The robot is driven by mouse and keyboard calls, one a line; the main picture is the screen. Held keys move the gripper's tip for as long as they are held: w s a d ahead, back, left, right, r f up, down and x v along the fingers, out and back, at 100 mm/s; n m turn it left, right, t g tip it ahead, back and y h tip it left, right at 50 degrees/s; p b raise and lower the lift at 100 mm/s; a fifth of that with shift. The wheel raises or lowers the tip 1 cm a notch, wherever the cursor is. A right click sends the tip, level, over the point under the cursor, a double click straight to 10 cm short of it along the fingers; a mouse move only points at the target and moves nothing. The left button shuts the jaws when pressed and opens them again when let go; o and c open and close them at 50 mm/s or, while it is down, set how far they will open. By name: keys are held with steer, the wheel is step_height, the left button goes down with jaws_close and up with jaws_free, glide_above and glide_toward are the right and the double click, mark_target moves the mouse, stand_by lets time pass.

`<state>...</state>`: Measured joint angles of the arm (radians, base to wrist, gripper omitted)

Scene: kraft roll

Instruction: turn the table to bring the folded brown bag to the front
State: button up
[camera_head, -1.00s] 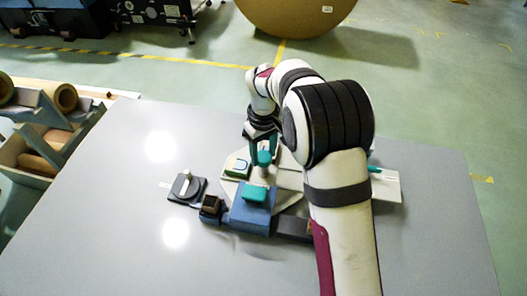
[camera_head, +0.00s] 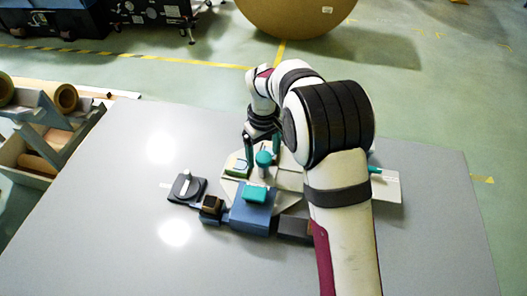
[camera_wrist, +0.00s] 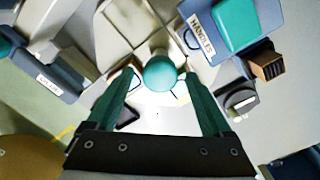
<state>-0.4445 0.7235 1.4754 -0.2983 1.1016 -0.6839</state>
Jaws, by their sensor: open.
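The turntable (camera_head: 290,180) is a pale, many-sided plate with dividing lines, partly hidden by my arm in the head view. The wrist view shows part of its pale top (camera_wrist: 118,35). A round teal knob (camera_head: 264,158) stands up from it and also shows in the wrist view (camera_wrist: 160,73). My gripper (camera_head: 263,150) is open, with one teal finger on each side of the knob and gaps between. A pale green and yellow item (camera_head: 237,166) lies on the plate's left part. I cannot make out the folded brown bag; my arm hides part of the plate.
A blue block (camera_head: 250,215) with a teal piece on top stands at the plate's front; the wrist view shows its HANDLES label. To its left are a small brown-topped block (camera_head: 210,204) and a black dial unit (camera_head: 187,187). The grey table (camera_head: 90,230) is clear at left.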

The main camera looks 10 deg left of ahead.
step_height(320, 180, up, 16)
stand_by(0.3)
steer(key=shift+f, duration=0.1)
